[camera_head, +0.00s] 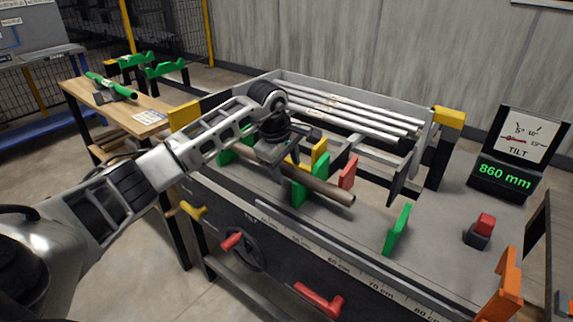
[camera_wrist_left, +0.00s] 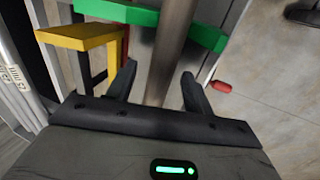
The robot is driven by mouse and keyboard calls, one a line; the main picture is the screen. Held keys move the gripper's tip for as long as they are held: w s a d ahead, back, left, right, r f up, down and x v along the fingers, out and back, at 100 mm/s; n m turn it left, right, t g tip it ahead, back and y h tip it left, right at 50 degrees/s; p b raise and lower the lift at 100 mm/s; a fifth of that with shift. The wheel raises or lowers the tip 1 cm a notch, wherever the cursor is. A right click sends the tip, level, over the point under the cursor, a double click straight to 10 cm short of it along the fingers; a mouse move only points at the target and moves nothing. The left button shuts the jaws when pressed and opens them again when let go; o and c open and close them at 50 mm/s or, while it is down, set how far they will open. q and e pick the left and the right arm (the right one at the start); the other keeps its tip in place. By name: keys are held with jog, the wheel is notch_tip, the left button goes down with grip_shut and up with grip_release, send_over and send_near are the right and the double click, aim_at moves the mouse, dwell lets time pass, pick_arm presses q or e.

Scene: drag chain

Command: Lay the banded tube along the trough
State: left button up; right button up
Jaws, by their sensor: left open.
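A plain grey-brown tube (camera_head: 325,188) lies along the green supports (camera_head: 299,192) on the bench, its right end sticking out. My left gripper (camera_head: 284,175) is over this tube, open. In the left wrist view the tube (camera_wrist_left: 171,60) passes between the open fingers (camera_wrist_left: 156,88), with a green support (camera_wrist_left: 207,36) just beyond. I cannot see a clear band on this tube. Several pale tubes (camera_head: 350,107) lie in the rack behind, some with markings. I cannot tell which is the banded tube. My right gripper is out of view.
A yellow piece (camera_head: 319,152) and a red piece (camera_head: 348,172) stand close by the gripper. A separate green stop (camera_head: 397,229) stands to the right. A display (camera_head: 505,178) reads 860 mm.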

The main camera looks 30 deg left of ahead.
pick_arm(q)
jog(key=v, duration=1.6)
